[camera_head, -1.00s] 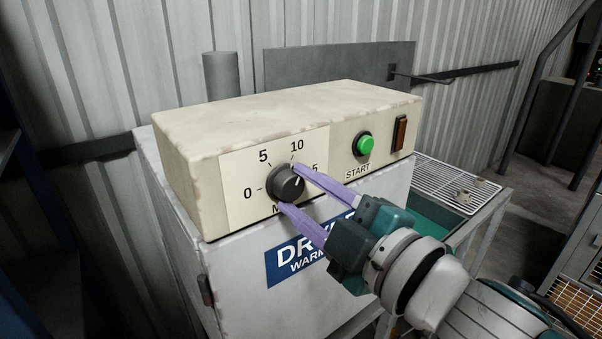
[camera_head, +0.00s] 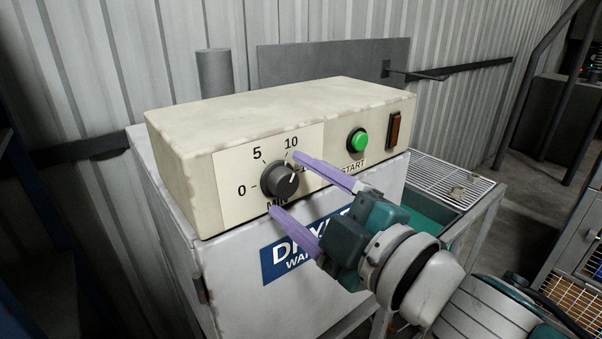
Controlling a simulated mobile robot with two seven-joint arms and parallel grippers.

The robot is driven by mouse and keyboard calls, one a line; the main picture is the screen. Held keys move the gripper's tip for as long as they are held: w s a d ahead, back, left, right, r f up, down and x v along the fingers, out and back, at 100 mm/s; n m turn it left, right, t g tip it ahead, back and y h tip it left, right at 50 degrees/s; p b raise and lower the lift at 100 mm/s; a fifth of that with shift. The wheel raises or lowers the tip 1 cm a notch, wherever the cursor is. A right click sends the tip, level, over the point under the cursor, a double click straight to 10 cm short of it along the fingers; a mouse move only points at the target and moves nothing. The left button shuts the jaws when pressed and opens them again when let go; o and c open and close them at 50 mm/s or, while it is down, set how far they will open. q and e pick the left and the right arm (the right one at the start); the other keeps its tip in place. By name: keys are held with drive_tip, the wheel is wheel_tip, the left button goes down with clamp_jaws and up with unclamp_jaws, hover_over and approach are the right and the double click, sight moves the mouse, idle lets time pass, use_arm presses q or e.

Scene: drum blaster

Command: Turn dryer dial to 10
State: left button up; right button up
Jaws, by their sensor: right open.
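The dryer's control box (camera_head: 345,104) is cream with a pale dial plate. Its round dark grey dial (camera_head: 277,182) has a white pointer mark turned to the right and slightly up, on the side past the 10 label (camera_head: 291,143). Exactly where it points on the scale is hard to tell. The 0 and 5 labels show; the label to the right is mostly hidden by a finger. My right gripper (camera_head: 285,182) is open, with one purple finger above right of the dial and one below left, both apart from it in the picture. My left gripper is not in view.
A green START button (camera_head: 358,141) and a reddish-brown switch (camera_head: 393,131) sit on the box to the right of the dial. The box stands on the white dryer cabinet (camera_head: 240,310). A wire-rack table (camera_head: 443,180) stands to the right.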

drive_tip(key=b+v, duration=0.1)
drive_tip(key=v, duration=0.9)
